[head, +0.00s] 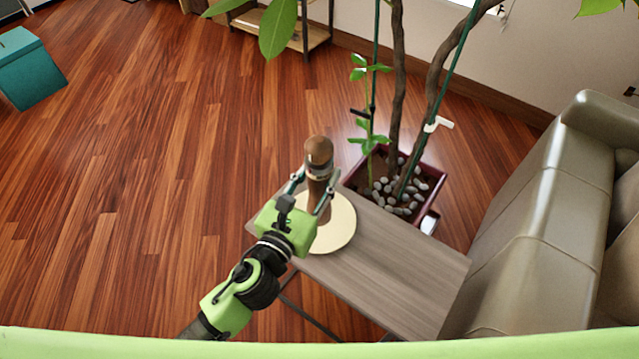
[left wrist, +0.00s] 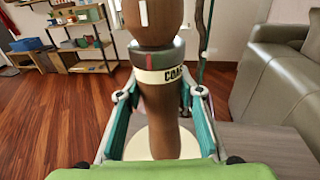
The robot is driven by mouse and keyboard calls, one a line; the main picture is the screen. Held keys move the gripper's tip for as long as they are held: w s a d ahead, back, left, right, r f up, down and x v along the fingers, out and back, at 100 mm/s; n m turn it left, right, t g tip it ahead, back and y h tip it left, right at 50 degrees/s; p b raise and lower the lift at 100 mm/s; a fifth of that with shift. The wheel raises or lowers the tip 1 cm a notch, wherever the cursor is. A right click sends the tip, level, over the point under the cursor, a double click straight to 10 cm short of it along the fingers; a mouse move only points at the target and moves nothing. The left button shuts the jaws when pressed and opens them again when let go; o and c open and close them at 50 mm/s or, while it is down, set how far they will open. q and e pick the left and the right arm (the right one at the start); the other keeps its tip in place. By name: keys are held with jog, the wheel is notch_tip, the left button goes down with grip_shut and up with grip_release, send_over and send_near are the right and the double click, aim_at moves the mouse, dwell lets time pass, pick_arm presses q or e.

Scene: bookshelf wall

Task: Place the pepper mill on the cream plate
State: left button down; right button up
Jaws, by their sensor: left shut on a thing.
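The brown wooden pepper mill (head: 319,158) is upright between the fingers of my left gripper (head: 318,190), which is shut on it. In the left wrist view the mill (left wrist: 160,100) fills the middle, with a pale lettered band, and the gripper's fingers (left wrist: 160,115) flank it. The round cream plate (head: 341,226) lies on the small wooden table, under and around the mill's lower part. In the left wrist view the plate (left wrist: 140,147) shows behind the mill's lower part. Whether the mill's base touches the plate is hidden. My right gripper is out of view.
The grey-brown table (head: 400,270) is bare to the right of the plate. A potted tree in a dark red planter (head: 435,178) stands just behind it. A beige sofa (head: 540,220) is at the right. A teal box (head: 28,68) sits far left; open floor lies left.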

pick_arm(q)
jog(key=shift+w+f, duration=0.9)
jog(key=shift+f, duration=0.05)
jog(key=shift+w+f+b, duration=0.4)
jog(key=shift+f, duration=0.05)
notch_tip(320, 180, down, 3)
jog(key=shift+w+d+r+b, duration=0.1)
jog(key=shift+w+r+b, duration=0.05)
jog(key=shift+b, duration=0.5)
jog(key=shift+f, duration=0.3)
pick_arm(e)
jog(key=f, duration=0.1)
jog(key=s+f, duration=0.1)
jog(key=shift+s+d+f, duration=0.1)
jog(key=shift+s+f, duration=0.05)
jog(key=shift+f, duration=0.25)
pick_arm(q)
jog(key=shift+f, duration=0.25)
jog(key=c, duration=1.4)
grip_release()
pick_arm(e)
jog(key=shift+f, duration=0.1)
